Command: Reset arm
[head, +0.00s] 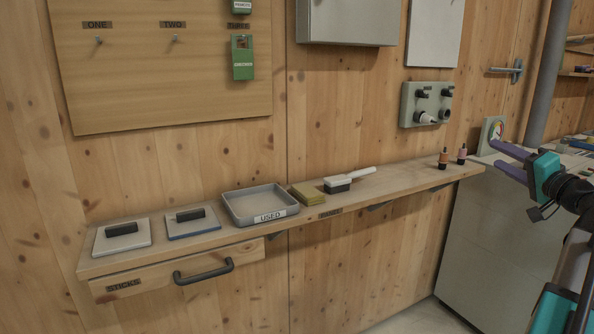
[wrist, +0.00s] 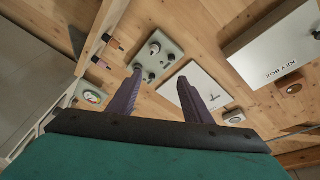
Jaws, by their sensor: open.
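My gripper (head: 508,161) is at the right edge of the head view, with teal housing and purple fingers pointing left. It is raised in front of the shelf's right end and a pale cabinet. In the wrist view my gripper (wrist: 159,88) has its two purple fingers apart, with nothing between them but the wall behind. It is open and empty. Part of my arm runs out of the head view at the lower right.
A wooden shelf (head: 375,188) holds a grey tray marked USED (head: 259,206), a brush (head: 350,179), lidded squares and two small bottles. A drawer marked STICKS (head: 180,272) is below. A socket panel (head: 426,104) and a key box (wrist: 275,45) are on the wall.

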